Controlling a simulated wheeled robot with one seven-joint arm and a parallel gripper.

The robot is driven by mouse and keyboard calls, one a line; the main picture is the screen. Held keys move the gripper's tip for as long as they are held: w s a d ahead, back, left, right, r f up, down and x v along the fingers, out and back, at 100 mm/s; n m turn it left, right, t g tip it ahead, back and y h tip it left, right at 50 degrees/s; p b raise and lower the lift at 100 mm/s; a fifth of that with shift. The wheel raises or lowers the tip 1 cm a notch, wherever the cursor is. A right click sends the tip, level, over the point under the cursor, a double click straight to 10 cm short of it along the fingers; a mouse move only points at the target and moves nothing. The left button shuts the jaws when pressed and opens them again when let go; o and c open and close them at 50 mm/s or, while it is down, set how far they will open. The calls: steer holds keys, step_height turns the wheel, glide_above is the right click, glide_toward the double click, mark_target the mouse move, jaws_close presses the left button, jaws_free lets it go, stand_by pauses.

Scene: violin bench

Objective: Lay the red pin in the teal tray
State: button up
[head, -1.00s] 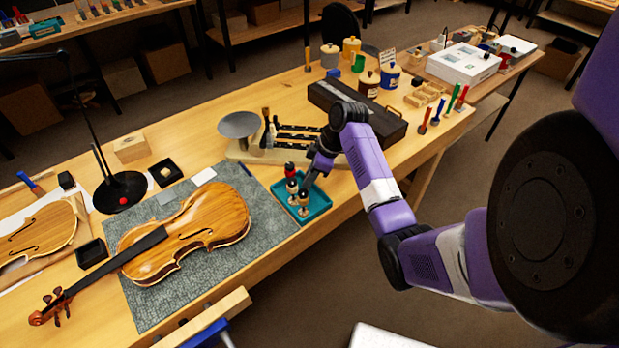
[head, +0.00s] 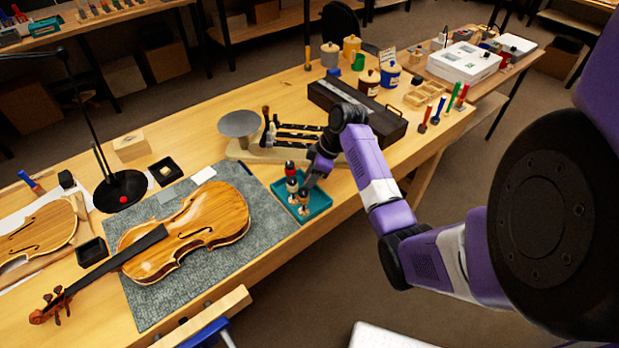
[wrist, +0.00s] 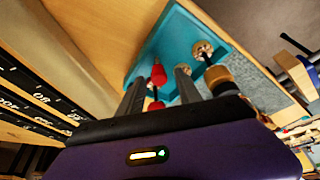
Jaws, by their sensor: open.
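The teal tray (head: 319,207) sits on the bench just right of the grey mat. The red pin (head: 290,168) shows at the tray's far left part, and its red head also shows in the wrist view (wrist: 158,74). It looks upright and seems to be inside the tray, but its foot is partly hidden. My gripper (wrist: 160,76) is open, with one finger on each side of the red pin in the wrist view.
A violin (head: 190,235) lies on the grey mat (head: 240,258) left of the tray. A long dark box (head: 385,122) is at the back right. The bench's front edge runs close by.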

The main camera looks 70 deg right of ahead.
steer(key=v, duration=1.2)
steer(key=shift+d, duration=0.1)
